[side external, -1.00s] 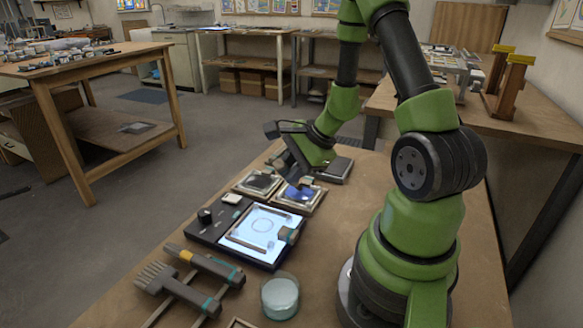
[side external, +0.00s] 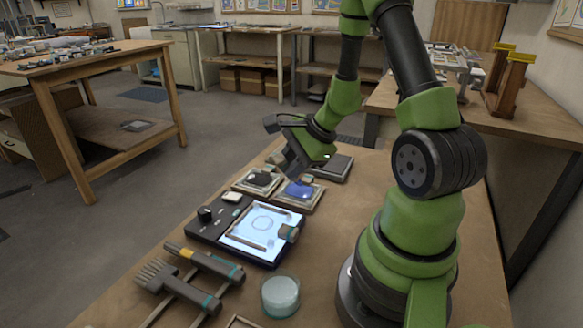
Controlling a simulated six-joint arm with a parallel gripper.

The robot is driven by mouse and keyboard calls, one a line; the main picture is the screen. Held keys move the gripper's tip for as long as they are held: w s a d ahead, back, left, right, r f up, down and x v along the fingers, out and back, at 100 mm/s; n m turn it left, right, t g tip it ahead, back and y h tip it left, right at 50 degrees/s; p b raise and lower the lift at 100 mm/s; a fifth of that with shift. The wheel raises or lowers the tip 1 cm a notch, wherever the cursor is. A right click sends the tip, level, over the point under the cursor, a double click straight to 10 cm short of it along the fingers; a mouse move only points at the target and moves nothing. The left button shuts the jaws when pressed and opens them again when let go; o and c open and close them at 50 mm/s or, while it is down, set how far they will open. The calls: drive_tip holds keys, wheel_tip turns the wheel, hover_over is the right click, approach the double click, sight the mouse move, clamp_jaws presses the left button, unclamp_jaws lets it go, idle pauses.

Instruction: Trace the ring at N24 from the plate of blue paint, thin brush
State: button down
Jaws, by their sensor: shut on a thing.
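The plate of blue paint (side external: 313,203) lies behind the light panel, with a blue patch on its pale square surface. My gripper (side external: 292,168) is above and just behind this plate, tilted down, and shut on a tool. The tool is mostly hidden by the gripper, so I cannot make out the thin brush's shape or whether its tip touches the paint. The lit panel (side external: 243,244) in front carries a faint ring outline (side external: 262,223). The label N24 is not legible.
A dark paint plate (side external: 258,180) lies left of the blue one, and a dark slab (side external: 334,168) lies behind. Thick-handled brushes (side external: 204,263) rest on a rack at front left. A glass jar (side external: 280,297) stands at front. A grey-teal piece (side external: 289,233) sits on the panel's right edge.

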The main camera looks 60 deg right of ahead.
drive_tip(key=shift+r, duration=0.5)
drive_tip(key=shift+r, duration=2)
drive_tip(key=shift+a, duration=0.1)
